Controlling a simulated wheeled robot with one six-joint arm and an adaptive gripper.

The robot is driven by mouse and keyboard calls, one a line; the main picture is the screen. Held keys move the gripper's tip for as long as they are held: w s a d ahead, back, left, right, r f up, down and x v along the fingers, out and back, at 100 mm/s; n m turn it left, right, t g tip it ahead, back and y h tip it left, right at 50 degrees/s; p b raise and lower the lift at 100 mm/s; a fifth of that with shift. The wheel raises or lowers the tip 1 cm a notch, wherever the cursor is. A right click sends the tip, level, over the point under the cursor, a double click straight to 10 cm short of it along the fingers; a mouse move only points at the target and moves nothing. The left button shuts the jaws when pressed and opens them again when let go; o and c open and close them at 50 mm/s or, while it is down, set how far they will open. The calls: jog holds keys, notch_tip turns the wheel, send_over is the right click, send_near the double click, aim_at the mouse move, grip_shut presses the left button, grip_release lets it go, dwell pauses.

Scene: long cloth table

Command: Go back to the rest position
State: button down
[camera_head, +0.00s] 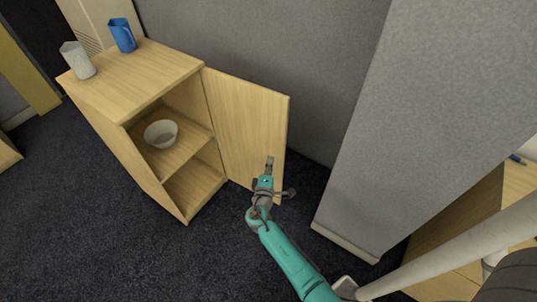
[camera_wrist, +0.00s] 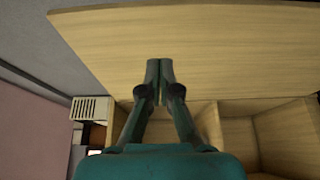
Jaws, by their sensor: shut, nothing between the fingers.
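My gripper (camera_head: 269,163) is in front of the open door (camera_head: 243,125) of a light wooden cabinet (camera_head: 137,82). In the wrist view my gripper (camera_wrist: 160,68) is shut, its fingers together with nothing between them. The door panel (camera_wrist: 220,50) fills the upper part of that view behind the fingertips. Whether the fingertips touch the door I cannot tell. My teal arm reaches up from the bottom of the head view.
A white bowl (camera_head: 161,133) sits on the cabinet's shelf. A blue pitcher (camera_head: 123,36) and a pale cup-like vessel (camera_head: 77,60) stand on top. A grey partition (camera_head: 433,95) is right of the arm. Dark carpet (camera_head: 100,240) is clear at the lower left.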

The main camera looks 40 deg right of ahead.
jog(key=s, duration=0.1)
jog(key=s+a, duration=0.1)
jog(key=s, duration=0.1)
jog(key=s+a, duration=0.1)
jog(key=s, duration=0.1)
jog(key=shift+s+a, duration=0.1)
jog(key=shift+a, duration=0.1)
jog(key=s+a+f+m+y, duration=0.1)
jog(key=s+a+f+y, duration=0.15)
jog(key=s, duration=0.55)
jog(key=s+a+f+y, duration=0.1)
jog(key=s+a+y, duration=0.3)
jog(key=s, duration=0.4)
jog(key=s+a+f+m+y, duration=0.1)
jog(key=s+a+f+y, duration=0.15)
jog(key=s, duration=0.55)
jog(key=s+a+r+m+t+y, duration=0.1)
jog(key=s+r, duration=0.3)
jog(key=r, duration=0.4)
jog(key=s+a+r+m+y, duration=0.1)
jog(key=s+a+r+m, duration=0.2)
jog(key=s+r, duration=0.2)
jog(key=s+a+r+m+t+y, duration=0.1)
jog(key=s+r, duration=0.4)
jog(key=r, duration=0.6)
jog(key=shift+s+a+m+t+y, duration=0.15)
jog(key=shift+a+m+t+y, duration=0.15)
jog(key=shift+a+m+y, duration=0.45)
